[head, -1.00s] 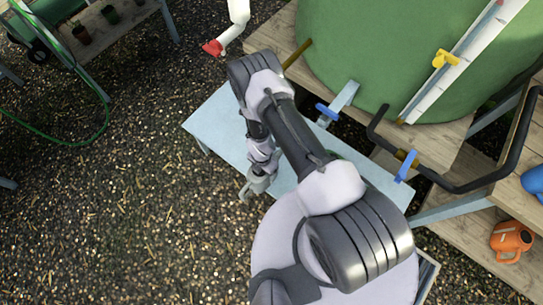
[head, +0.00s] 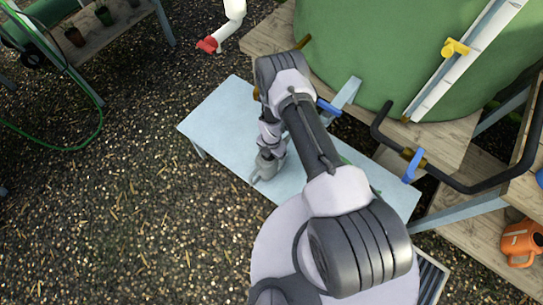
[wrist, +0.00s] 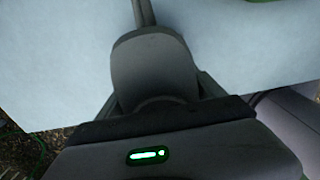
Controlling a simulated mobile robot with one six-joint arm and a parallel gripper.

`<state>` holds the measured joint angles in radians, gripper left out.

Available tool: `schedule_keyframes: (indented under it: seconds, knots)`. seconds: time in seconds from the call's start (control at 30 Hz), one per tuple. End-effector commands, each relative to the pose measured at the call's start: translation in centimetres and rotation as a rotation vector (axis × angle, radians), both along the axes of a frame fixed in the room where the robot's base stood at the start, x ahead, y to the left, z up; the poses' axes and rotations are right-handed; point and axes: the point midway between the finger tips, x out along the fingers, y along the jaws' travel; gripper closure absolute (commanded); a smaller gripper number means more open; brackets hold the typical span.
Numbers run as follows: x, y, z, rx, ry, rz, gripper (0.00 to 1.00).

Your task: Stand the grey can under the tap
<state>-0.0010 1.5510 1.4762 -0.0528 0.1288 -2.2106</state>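The grey can (head: 264,168) is in my gripper (head: 270,153), over the pale blue bench (head: 228,108) near its front edge. In the wrist view the can (wrist: 152,65) fills the middle, its spout pointing away, with the fingers of my gripper (wrist: 160,100) at its sides. I cannot tell whether its base touches the bench. A blue-handled tap (head: 328,107) is on the green tank (head: 350,60) behind the bench, partly beside my arm. Other taps have a red handle (head: 207,45), a yellow handle (head: 455,48) and a blue handle (head: 413,166).
An orange can (head: 520,240) stands on the wooden shelf at lower right. A black pipe (head: 470,186) runs at the right. Something green (head: 375,191) on the bench is mostly hidden by my arm. The left part of the bench is clear.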

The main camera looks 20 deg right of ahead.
Motion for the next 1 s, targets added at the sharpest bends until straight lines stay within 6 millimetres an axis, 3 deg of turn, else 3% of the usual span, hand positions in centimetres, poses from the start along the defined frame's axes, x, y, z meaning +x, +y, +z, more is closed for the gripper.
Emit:
schedule_keyframes:
  seconds: [0.1,0.43,0.8,1.0]
  knots:
    - [0.0,0.0,0.0,0.0,0.0,0.0,0.02]
    - [0.0,0.0,0.8,0.0,0.0,0.0,0.02]
    - [0.0,0.0,10.5,0.001,-0.001,0.0,0.02]
    - [-0.1,0.0,12.4,0.0,0.001,-0.001,0.02]
